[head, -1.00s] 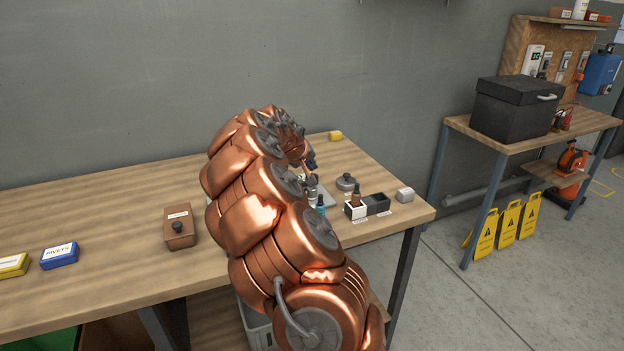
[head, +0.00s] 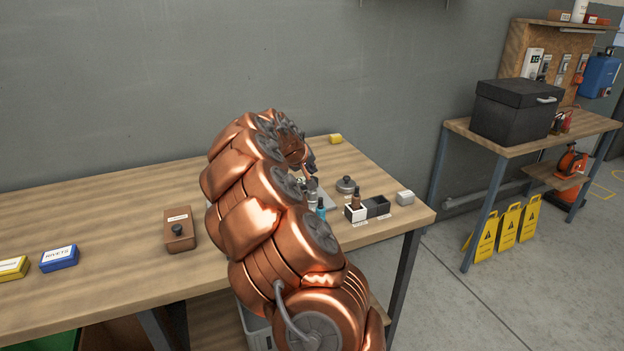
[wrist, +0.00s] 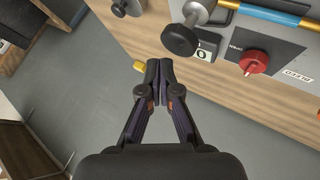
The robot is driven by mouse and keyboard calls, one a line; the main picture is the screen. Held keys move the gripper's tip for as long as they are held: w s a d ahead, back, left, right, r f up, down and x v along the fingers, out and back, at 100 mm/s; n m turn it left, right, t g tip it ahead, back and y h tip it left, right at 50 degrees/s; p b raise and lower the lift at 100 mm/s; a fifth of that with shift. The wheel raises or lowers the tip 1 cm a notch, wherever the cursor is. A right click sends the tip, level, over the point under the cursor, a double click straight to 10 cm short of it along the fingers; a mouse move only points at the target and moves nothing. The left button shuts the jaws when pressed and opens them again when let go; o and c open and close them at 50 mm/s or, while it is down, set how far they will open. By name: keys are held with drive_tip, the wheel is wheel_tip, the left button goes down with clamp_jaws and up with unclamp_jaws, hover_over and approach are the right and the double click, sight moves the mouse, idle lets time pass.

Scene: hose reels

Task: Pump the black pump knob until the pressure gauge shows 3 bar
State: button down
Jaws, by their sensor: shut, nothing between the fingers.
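The black pump knob (wrist: 180,40) shows in the wrist view, on a silver rod above a grey panel. My gripper (wrist: 160,64) is shut and empty; its fingertips appear just left of and below the knob, apart from it in the picture. A red knob (wrist: 254,62) sits on the panel to the right. A small white plate marked 0 (wrist: 204,51) lies between the two knobs. I cannot make out a pressure gauge.
A blue bar (wrist: 268,14) with gold bands crosses the wrist view's upper right. On the wooden bench (head: 110,230) stand a brown box (head: 180,232), a grey lidded pot (head: 346,185), a white and black holder (head: 356,214) and a yellow block (head: 335,139).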

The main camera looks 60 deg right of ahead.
drive_tip(key=shift+f, duration=0.15)
idle(0.3)
drive_tip(key=shift+f, duration=0.3)
drive_tip(key=shift+f+b, duration=1)
drive_tip(key=shift+f, duration=0.3)
idle(1.6)
drive_tip(key=shift+r, duration=0.15)
drive_tip(key=shift+r+p, duration=0.4)
drive_tip(key=shift+r, duration=1.2)
drive_tip(key=shift+r, duration=0.1)
drive_tip(key=shift+r+p, duration=0.7)
drive_tip(key=shift+r, duration=1.7)
